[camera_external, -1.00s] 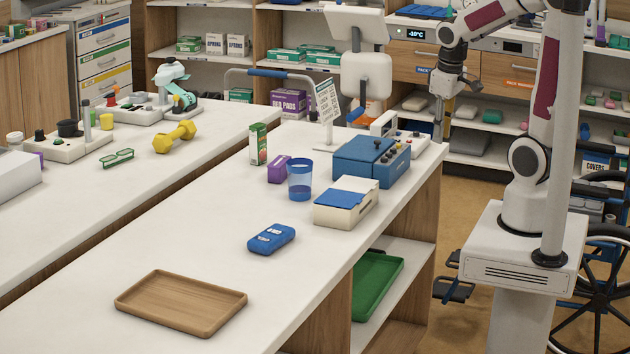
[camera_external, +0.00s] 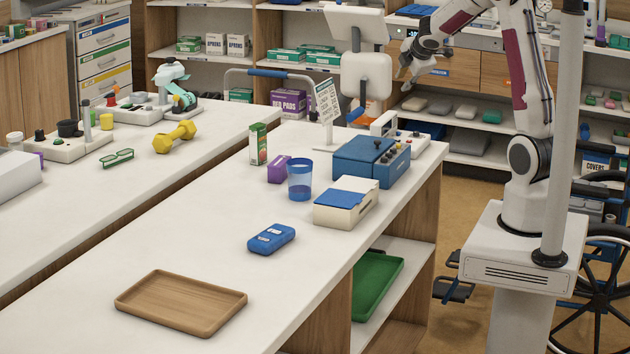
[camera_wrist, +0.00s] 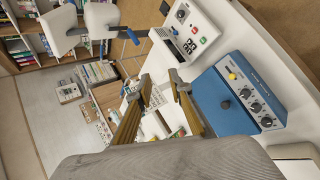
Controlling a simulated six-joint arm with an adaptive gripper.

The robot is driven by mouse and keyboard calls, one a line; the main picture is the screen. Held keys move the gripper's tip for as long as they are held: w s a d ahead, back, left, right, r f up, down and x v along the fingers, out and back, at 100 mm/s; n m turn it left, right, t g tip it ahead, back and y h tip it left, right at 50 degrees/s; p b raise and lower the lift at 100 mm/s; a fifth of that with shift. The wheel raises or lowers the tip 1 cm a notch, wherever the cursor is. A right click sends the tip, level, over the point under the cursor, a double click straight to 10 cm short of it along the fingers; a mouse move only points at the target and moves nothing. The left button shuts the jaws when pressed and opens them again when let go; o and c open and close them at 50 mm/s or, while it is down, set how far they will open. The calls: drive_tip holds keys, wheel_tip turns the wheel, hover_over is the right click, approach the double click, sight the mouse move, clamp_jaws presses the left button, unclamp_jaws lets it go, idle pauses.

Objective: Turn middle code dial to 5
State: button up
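A blue box (camera_external: 357,163) stands near the far right end of the white table; it also shows in the wrist view (camera_wrist: 213,92). Its panel carries a row of three dark dials. The middle dial (camera_wrist: 256,107) sits between the other two; its setting is too small to read. A yellow knob (camera_wrist: 232,76) and a dark round knob (camera_wrist: 225,104) are on the same box. My gripper (camera_external: 405,80) is in the air beyond and above the box, touching nothing. In the wrist view its two fingers (camera_wrist: 158,110) are apart with nothing held between them.
A white control panel (camera_wrist: 190,32) stands beside the blue box, at the table's far end. A cream box with a blue lid (camera_external: 345,203), a blue cup (camera_external: 300,180) and a purple box (camera_external: 278,169) are nearer. A wooden tray (camera_external: 180,303) lies at the front.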

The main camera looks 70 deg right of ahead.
drive_tip(key=w+d+n+t+y, duration=0.1)
drive_tip(key=w+d+n+t, duration=0.2)
drive_tip(key=w+n, duration=0.55)
drive_tip(key=n+g+y, duration=0.7)
drive_tip(key=n+y, duration=0.4)
drive_tip(key=n, duration=2)
approach(392, 157)
drive_tip(key=shift+w+r+m, duration=0.25)
drive_tip(key=shift+w+r, duration=0.2)
drive_tip(key=shift+r, duration=0.2)
drive_tip(key=shift+f, duration=0.1)
drive_tip(key=shift+x, duration=3.85)
drive_tip(key=shift+d, duration=0.1)
